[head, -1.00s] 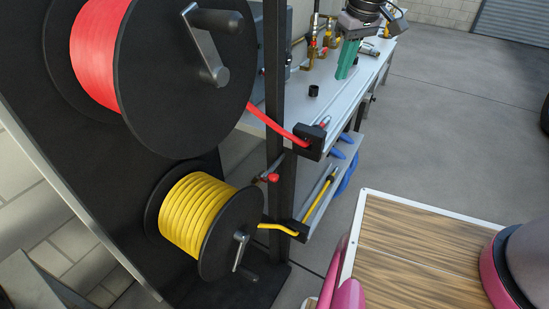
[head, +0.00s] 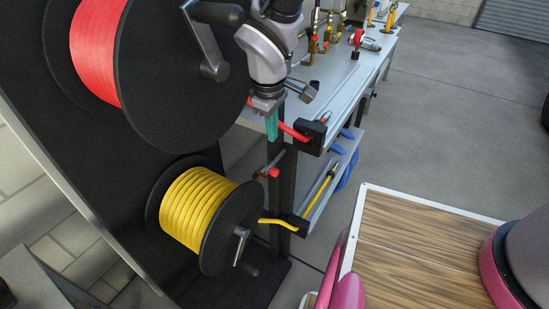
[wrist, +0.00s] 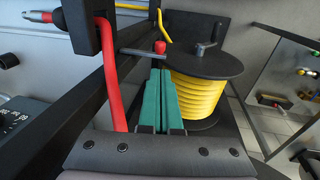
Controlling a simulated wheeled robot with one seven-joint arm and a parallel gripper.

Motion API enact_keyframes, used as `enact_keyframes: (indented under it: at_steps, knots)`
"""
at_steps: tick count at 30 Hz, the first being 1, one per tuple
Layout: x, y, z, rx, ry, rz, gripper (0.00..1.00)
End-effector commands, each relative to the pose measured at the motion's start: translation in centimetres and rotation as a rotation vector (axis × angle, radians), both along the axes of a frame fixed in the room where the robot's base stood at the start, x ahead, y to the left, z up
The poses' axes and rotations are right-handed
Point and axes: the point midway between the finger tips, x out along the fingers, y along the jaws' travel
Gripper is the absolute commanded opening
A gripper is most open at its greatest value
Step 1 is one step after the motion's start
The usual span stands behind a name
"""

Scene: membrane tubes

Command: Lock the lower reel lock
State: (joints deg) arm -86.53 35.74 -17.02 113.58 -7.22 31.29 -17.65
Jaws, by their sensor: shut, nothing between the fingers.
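The lower reel (head: 200,210) carries yellow hose and shows in the wrist view (wrist: 203,90). The lower reel lock (head: 272,172) is a small dark lever with a red knob on the black post, just above and right of that reel. In the wrist view the lock's red knob (wrist: 160,47) lies just beyond my fingertips. My gripper (head: 271,134) has teal fingers, shut and empty, pointing down above the lock. In the wrist view my gripper (wrist: 160,76) is close to the lever; I cannot tell whether it touches.
The upper reel (head: 180,80) with red hose is close left of my arm. The red hose (wrist: 108,80) and its black guide (head: 309,138) are close beside my fingers. A workbench (head: 345,85) with fittings stands behind.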

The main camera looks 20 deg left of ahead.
Motion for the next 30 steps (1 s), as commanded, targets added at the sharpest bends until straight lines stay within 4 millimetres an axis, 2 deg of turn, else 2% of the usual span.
enact_keyframes:
  at_steps: [5, 15, 19, 24, 30]
  knots:
    - [0.4, -0.1, -2.0, -0.004, 0.001, -0.002, 0.0]
    - [1.7, 0.2, -9.0, -0.004, 0.001, -0.002, 0.0]
    - [2.1, 0.2, -11.3, -0.003, 0.0, -0.001, 0.0]
    - [2.5, 0.4, -13.0, -0.001, 0.0, -0.001, 0.0]
    - [2.5, 0.4, -13.7, -0.001, 0.001, -0.001, 0.0]
